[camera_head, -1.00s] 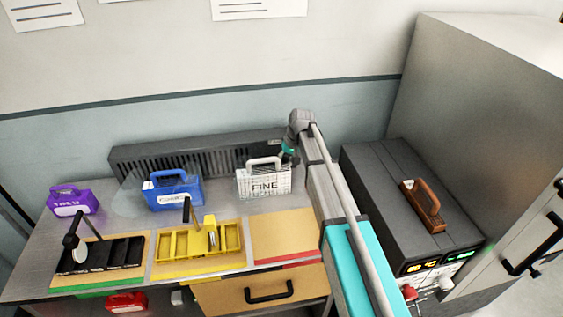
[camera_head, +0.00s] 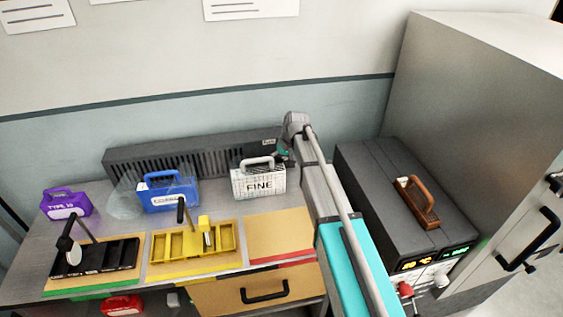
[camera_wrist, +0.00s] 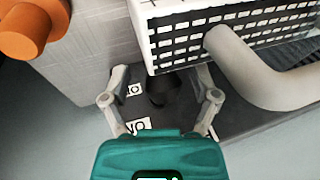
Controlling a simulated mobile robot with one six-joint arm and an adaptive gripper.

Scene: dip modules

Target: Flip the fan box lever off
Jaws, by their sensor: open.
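The fan box (camera_head: 190,152) is a long dark grey box with slatted vents along the back of the bench. A small label (camera_head: 268,141) is on its right end. My gripper's teal body (camera_head: 283,155) is at that end, partly hidden behind my arm in the head view. In the wrist view my gripper (camera_wrist: 162,76) is open, with its two grey fingers spread on either side of a dark stub, likely the lever (camera_wrist: 163,90). White labels (camera_wrist: 137,124) lie on the dark surface beside it. I cannot tell whether the fingers touch the lever.
The white FINE box (camera_head: 258,184) stands close to my gripper; its grey handle (camera_wrist: 255,75) crosses the wrist view's right side. Blue (camera_head: 168,193) and purple (camera_head: 66,205) boxes stand left. Black (camera_head: 98,259) and yellow (camera_head: 190,244) trays are in front. A dark oven-like unit (camera_head: 380,190) stands right.

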